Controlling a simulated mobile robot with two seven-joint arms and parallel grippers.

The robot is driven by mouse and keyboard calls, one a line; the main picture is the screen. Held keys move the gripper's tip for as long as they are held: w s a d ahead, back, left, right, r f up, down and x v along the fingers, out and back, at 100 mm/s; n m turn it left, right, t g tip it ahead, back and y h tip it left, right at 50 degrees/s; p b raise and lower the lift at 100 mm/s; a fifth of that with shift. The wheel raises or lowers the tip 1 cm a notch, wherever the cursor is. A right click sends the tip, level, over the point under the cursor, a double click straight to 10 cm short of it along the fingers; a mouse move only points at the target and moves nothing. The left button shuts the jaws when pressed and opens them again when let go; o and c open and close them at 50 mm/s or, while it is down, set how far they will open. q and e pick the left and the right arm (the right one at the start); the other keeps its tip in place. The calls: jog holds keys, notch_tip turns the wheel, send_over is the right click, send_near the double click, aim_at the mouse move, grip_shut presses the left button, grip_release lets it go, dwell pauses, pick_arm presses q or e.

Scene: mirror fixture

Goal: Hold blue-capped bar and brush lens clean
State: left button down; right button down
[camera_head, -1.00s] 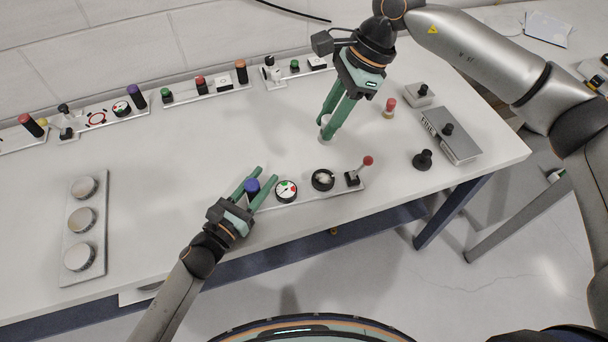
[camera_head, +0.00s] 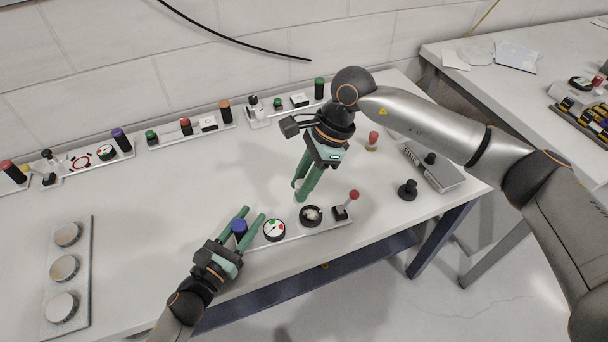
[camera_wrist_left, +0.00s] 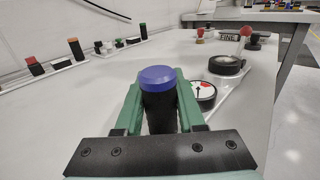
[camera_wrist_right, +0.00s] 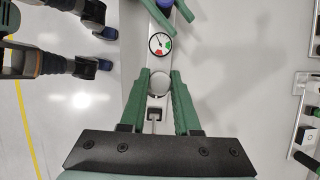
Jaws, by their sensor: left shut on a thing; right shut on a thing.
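The bar (camera_head: 292,232) lies along the table's front edge. It carries a blue-capped post (camera_head: 239,228), a gauge (camera_head: 274,230), a black-ringed lens (camera_head: 311,216) with a whitish patch, and a red-knobbed lever (camera_head: 347,203). My left gripper (camera_head: 246,222) is shut on the blue-capped post, which also stands upright between the fingers in the left wrist view (camera_wrist_left: 158,82). My right gripper (camera_head: 302,192) points down just behind the lens. It is shut on a pale, round-ended thing (camera_wrist_right: 158,83), apparently the brush, mostly hidden by the fingers. Contact with the lens cannot be told.
Similar bars with coloured caps (camera_head: 185,128) line the back of the table. A plate with three round discs (camera_head: 85,265) lies at the left. A red-topped piece (camera_head: 372,142), a black knob (camera_head: 407,189) and a grey box (camera_head: 440,172) stand at the right. The middle is clear.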

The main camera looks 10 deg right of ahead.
jog(key=shift+f, duration=2.75)
jog(key=shift+d+f, duration=0.1)
jog(key=shift+f, duration=0.25)
jog(key=shift+w+d+f, duration=0.1)
jog(key=shift+w+d, duration=0.05)
jog(key=shift+d, duration=0.85)
jog(key=shift+w+d+f, duration=0.1)
jog(key=shift+w+d, duration=0.05)
jog(key=shift+d, duration=0.8)
jog(key=a, duration=0.4)
jog(key=shift+s, duration=0.3)
jog(key=shift+r, duration=4.1)
jog(key=shift+f, duration=0.15)
